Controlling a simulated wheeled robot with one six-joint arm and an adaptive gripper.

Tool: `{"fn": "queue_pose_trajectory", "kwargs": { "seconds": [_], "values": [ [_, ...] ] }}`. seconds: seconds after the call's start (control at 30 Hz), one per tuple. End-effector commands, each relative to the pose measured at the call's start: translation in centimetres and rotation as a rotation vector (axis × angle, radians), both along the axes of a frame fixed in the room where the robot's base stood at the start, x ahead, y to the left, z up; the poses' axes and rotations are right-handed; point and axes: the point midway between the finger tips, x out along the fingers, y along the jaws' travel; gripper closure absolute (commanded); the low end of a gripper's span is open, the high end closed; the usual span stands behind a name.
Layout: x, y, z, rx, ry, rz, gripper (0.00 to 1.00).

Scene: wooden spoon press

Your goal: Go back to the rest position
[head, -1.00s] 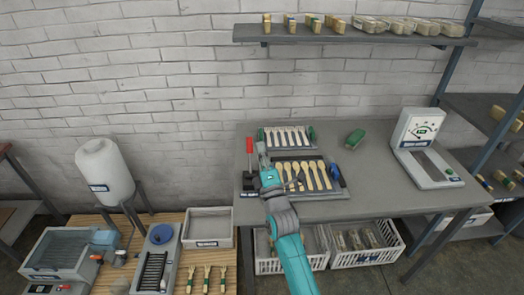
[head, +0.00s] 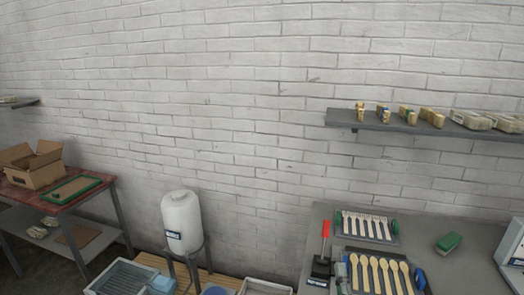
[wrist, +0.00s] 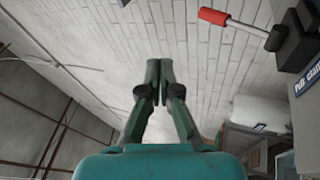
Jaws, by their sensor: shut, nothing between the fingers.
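My gripper (wrist: 158,82) shows in the wrist view. Its two fingers are shut against each other with nothing between them. Behind it the wrist view shows the white brick wall and, at the left, dark roof or frame beams. My gripper and arm are not in the head view. The press with its red-handled lever (head: 325,236) stands at the left end of the grey table (head: 322,215) in the head view. The red handle also shows at the top right of the wrist view (wrist: 214,17), apart from the fingers.
Two spoon racks, one with light utensils (head: 366,226) and one with wooden spoons (head: 384,274), lie beside the press. A green-topped block (head: 448,243) lies right of them. A white tank (head: 182,221) stands left. A cardboard box (head: 35,167) sits on a red-topped table.

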Motion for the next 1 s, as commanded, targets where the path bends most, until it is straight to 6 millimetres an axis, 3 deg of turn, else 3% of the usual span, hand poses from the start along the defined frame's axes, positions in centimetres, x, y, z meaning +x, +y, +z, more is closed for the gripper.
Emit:
{"fn": "queue_pose_trajectory", "kwargs": {
  "seconds": [0.1, 0.4, 0.7, 1.0],
  "values": [
    [-4.4, 0.6, -3.6, 0.108, 0.049, 0.046, 1.00],
    [-15.2, 1.8, -9.6, 0.399, 0.158, 0.140, 1.00],
    [-26.1, 2.7, -12.5, 0.697, 0.261, 0.197, 1.00],
    [-36.3, 3.4, -12.7, 1.004, 0.357, 0.214, 1.00]
  ]
}}
